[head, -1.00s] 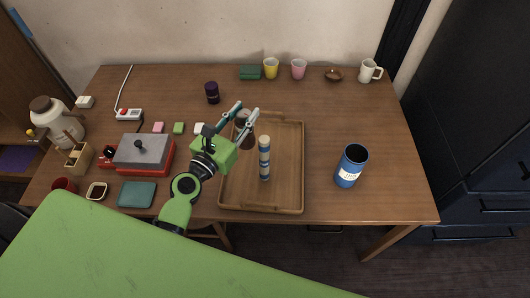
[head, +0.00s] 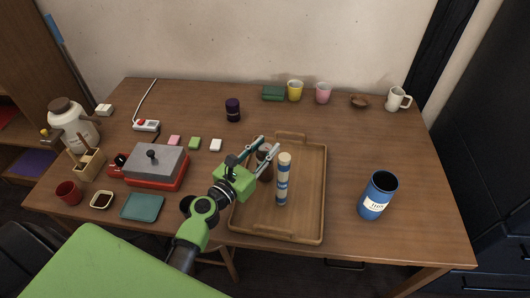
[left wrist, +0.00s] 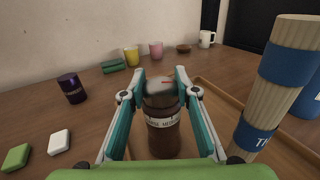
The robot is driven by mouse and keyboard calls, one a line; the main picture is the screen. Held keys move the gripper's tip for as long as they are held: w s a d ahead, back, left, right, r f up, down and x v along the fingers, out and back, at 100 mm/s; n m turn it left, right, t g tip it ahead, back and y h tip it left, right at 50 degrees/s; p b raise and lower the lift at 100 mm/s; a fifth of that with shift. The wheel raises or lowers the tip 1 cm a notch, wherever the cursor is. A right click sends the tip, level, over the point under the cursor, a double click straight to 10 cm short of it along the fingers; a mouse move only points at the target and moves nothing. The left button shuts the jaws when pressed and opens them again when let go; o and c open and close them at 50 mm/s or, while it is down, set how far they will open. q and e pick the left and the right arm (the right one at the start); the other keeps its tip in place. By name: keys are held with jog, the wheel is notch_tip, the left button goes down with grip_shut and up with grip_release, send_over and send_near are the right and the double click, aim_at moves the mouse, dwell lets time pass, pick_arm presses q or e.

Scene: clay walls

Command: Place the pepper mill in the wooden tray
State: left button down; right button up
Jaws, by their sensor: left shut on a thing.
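The pepper mill (left wrist: 163,135), dark brown and glassy with a pale label and a light top, is upright between the fingers of my left gripper (left wrist: 160,88). In the head view the left gripper (head: 268,145) holds the pepper mill (head: 265,165) by the left back part of the wooden tray (head: 323,190). I cannot tell whether its base touches anything. A tall beige canister with blue bands (head: 283,182) stands in the tray, right of the mill; it is close on the right in the wrist view (left wrist: 285,75). My right gripper is not in view.
A blue canister (head: 377,197) stands right of the tray. A red and grey appliance (head: 155,167) and small blocks (head: 195,143) lie left. A dark purple jar (head: 232,110) stands behind; cups (head: 295,91) line the back. The tray's right side is bare.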

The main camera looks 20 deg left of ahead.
pick_arm(q)
jog(key=shift+r, duration=0.1)
pick_arm(e)
jog(key=shift+d, duration=0.3)
pick_arm(q)
jog(key=shift+f, duration=0.2)
jog(key=c, duration=1.6)
grip_release()
jog(key=shift+r, duration=0.3)
jog(key=s+b, duration=0.1)
jog(key=s, duration=0.3)
jog(key=s+a+b, duration=0.1)
jog(key=s, duration=0.3)
jog(key=s+a+b, duration=0.1)
jog(key=s, duration=0.3)
jog(key=shift+a+f, duration=0.1)
pick_arm(e)
notch_tip(320, 180, down, 3)
pick_arm(q)
jog(key=shift+f, duration=0.1)
